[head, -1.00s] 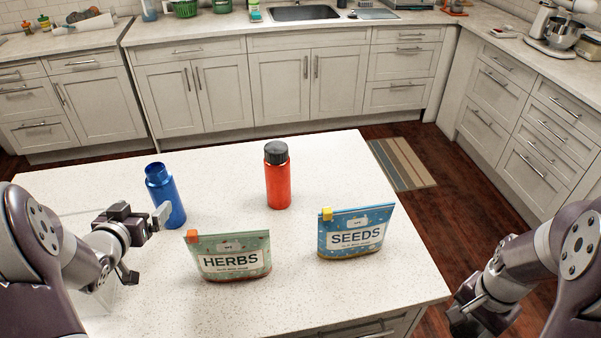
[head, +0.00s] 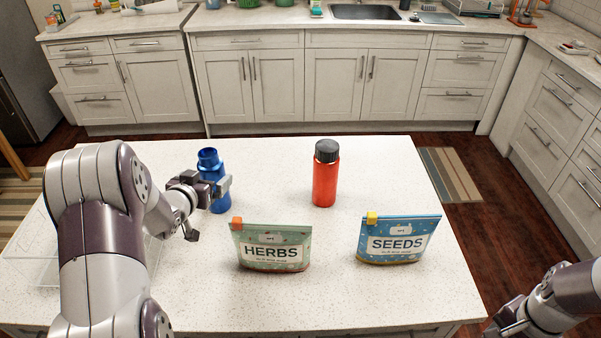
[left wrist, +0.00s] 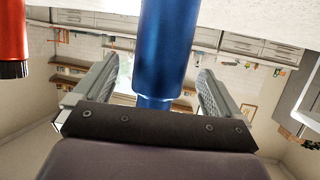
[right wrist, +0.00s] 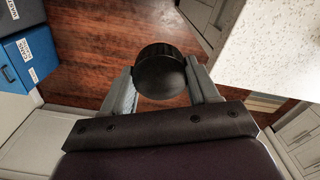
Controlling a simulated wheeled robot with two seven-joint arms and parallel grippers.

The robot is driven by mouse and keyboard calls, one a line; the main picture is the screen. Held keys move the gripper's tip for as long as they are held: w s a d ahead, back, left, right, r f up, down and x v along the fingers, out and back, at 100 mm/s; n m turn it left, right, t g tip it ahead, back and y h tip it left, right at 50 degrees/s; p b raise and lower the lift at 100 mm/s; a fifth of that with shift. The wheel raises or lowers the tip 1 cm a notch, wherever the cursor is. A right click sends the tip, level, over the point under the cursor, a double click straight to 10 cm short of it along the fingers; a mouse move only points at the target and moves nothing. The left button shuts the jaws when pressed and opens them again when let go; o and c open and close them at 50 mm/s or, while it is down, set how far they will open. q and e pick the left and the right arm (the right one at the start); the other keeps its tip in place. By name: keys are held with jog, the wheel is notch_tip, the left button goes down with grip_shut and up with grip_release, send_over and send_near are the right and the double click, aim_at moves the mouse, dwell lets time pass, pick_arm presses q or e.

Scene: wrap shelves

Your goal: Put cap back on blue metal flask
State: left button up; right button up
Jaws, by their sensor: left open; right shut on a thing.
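The blue metal flask (head: 209,161) stands upright and uncapped at the left of the island, its open neck at the top. My left gripper (head: 223,187) is at the flask's body, with one finger in front of it. In the left wrist view the flask (left wrist: 166,45) appears upside down between the spread fingers, with gaps at both sides. My right gripper (head: 512,318) is low at the right, off the island's edge. In the right wrist view it is shut on a round black cap (right wrist: 160,70).
A red flask with a black lid (head: 325,180) stands right of the blue one. A HERBS pouch (head: 271,252) and a SEEDS pouch (head: 398,244) stand nearer the front. The island top (head: 330,300) is clear at the front.

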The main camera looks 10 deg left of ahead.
aim_at(207, 153)
pick_arm(q)
jog(key=x, duration=0.4)
jog(key=shift+w+f, duration=0.1)
jog(key=shift+f, duration=0.05)
jog(key=c, duration=1.3)
jog(key=shift+o, duration=0.2)
notch_tip(207, 153, up, 10)
jog(key=shift+r+p, duration=0.1)
jog(key=shift+p, duration=0.35)
